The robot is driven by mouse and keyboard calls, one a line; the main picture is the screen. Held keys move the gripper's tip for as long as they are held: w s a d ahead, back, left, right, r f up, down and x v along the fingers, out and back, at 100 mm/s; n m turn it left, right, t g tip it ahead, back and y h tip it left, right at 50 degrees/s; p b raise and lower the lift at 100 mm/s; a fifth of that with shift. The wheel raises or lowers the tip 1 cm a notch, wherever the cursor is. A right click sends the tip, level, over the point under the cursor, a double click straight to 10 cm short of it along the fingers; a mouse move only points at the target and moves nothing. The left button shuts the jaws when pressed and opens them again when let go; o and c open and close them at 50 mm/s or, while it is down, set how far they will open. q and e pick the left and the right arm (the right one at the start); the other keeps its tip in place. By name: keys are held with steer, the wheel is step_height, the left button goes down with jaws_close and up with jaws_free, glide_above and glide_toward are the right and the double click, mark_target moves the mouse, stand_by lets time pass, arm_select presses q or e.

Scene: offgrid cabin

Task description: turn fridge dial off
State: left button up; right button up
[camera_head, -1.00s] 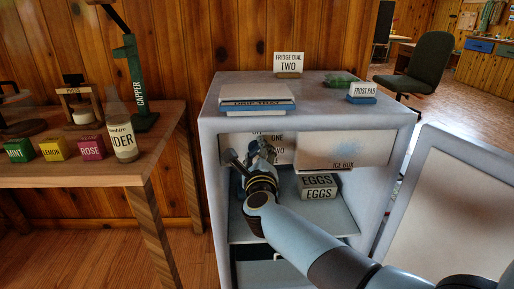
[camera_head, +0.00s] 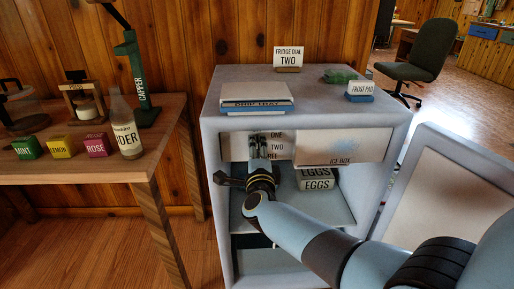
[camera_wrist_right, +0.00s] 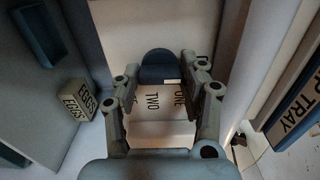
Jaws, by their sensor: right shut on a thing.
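The fridge dial (camera_wrist_right: 160,66) is a dark blue round knob on the pale panel (camera_head: 284,151) at the upper left inside the open fridge (camera_head: 210,138). The panel carries the words ONE and TWO, with a partly hidden word below. My right gripper (camera_head: 258,143) reaches in from the front and covers the dial in the head view. In the right wrist view its two fingers (camera_wrist_right: 159,80) stand on either side of the knob, shut on it. I cannot tell the pointer's setting. A card (camera_head: 288,54) on the fridge top reads FRIDGE DIAL TWO. My left gripper is out of view.
The ice box (camera_head: 342,148) is right of the panel. The EGGS carton (camera_head: 317,180) sits below it. The open fridge door (camera_head: 450,190) stands at the right. The drip tray (camera_head: 256,101) and frost pad (camera_head: 360,92) lie on top. A wooden bench (camera_head: 95,165) is at the left.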

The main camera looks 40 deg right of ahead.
steer(key=shift+f+n, duration=0.1)
steer(key=shift+n, duration=0.2)
steer(key=o, duration=1.2)
steer(key=shift+c, duration=0.2)
steer(key=shift+a, duration=0.1)
steer(key=v, duration=1.2)
